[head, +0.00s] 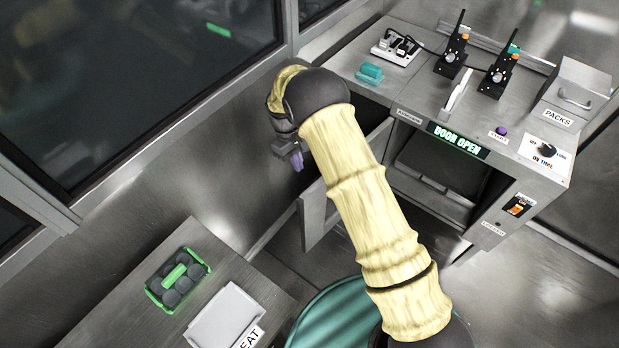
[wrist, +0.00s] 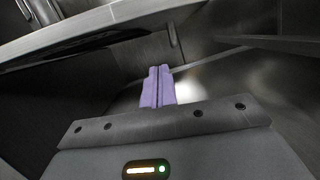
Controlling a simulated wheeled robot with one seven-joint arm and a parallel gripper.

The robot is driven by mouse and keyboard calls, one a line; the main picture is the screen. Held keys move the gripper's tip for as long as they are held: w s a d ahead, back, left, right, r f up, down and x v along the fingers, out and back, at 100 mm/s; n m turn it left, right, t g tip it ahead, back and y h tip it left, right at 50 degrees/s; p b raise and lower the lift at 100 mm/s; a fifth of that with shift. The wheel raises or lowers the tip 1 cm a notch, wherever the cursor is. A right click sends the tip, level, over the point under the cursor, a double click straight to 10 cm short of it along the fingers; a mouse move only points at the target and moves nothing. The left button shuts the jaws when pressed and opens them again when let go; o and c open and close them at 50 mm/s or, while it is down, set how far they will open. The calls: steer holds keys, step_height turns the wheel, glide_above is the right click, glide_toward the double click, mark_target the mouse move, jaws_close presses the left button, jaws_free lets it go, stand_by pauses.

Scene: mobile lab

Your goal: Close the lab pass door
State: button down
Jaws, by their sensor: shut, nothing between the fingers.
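The lab pass door (head: 316,216) is a grey metal panel standing swung open at the left side of the pass compartment (head: 436,172). My arm crosses in front and hides part of the door. A lit green sign (head: 458,139) above the opening reads "DOOR OPEN". My gripper (head: 297,161) is at the left of the door, below the counter's left corner, with its purple fingers pointing down. In the wrist view the purple fingers (wrist: 158,87) are together and hold nothing. I cannot tell whether they touch the door.
The counter (head: 416,92) above the compartment carries radios, a power strip, a teal item and a packs box (head: 577,92). A low bench (head: 130,312) at lower left holds a green crate (head: 149,293) and a light tray (head: 226,318). A metal wall with dark windows is behind my gripper.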

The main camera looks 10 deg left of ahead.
steer(key=s+d+f+p, duration=0.1)
steer(key=s+d+f, duration=0.2)
steer(key=d, duration=0.1)
steer(key=shift+f, duration=0.35)
stand_by(0.3)
